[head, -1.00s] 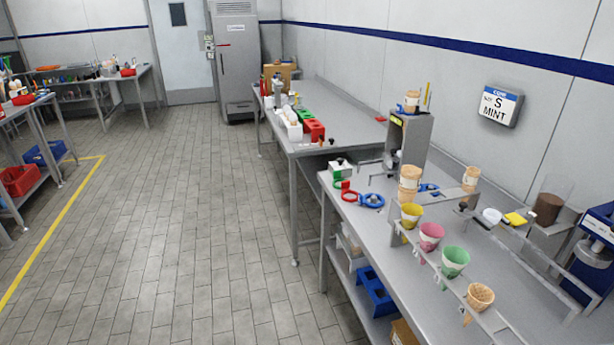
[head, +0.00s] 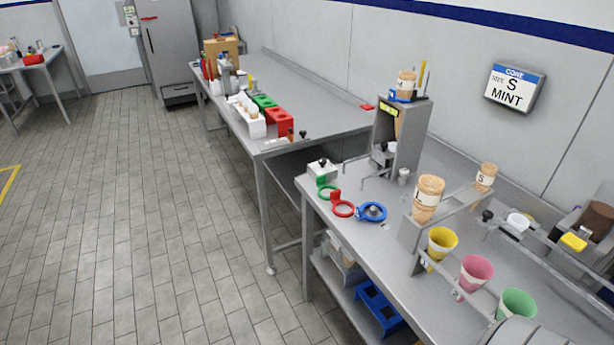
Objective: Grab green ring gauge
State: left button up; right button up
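Neither of my grippers shows. A rounded grey part, probably of my arm, shows at the bottom right edge.
A rack holds yellow (head: 441,242), pink (head: 475,272) and green (head: 516,303) cones at the table's front. A grey dispenser (head: 401,133) stands behind the rings.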

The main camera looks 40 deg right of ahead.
aim_at(320, 180)
jog(key=z, duration=0.4)
jog(key=i, duration=0.85)
jog(key=z, duration=0.75)
